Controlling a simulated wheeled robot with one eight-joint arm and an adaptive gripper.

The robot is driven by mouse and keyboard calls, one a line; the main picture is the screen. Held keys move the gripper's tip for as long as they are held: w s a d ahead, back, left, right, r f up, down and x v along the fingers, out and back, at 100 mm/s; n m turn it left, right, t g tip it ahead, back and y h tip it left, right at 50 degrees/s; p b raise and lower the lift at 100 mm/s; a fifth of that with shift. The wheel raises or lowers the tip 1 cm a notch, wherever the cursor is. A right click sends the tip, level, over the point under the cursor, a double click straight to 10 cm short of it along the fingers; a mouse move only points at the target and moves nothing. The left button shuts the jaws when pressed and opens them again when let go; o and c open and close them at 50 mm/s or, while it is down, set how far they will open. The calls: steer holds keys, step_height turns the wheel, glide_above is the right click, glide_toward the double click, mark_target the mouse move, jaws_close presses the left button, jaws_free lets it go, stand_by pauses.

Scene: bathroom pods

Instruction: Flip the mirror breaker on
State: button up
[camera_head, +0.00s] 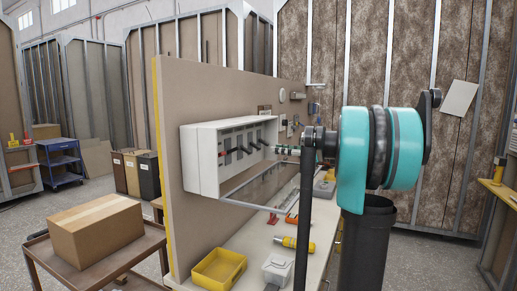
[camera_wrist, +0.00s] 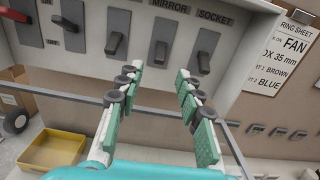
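The white breaker box (camera_head: 203,165) is mounted on a tan board, with a row of levers on its front. In the wrist view, the mirror breaker (camera_wrist: 160,52) is a black lever on a grey plate below the "MIRROR" label (camera_wrist: 170,6). Its on or off position is not clear. My gripper (camera_wrist: 157,74) is open, with one finger on each side just below the mirror lever. Nothing is held between the fingers, and contact with the lever cannot be told. In the head view my gripper (camera_head: 280,149) is at the box's right front, and the lever there is too small to make out.
A red lever (camera_wrist: 14,14) is at the far left. A yellow tray (camera_head: 218,268) and yellow tool (camera_head: 295,243) lie on the bench below.

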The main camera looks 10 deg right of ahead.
mark_target(259, 147)
steer(key=x, duration=0.9)
jaws_close()
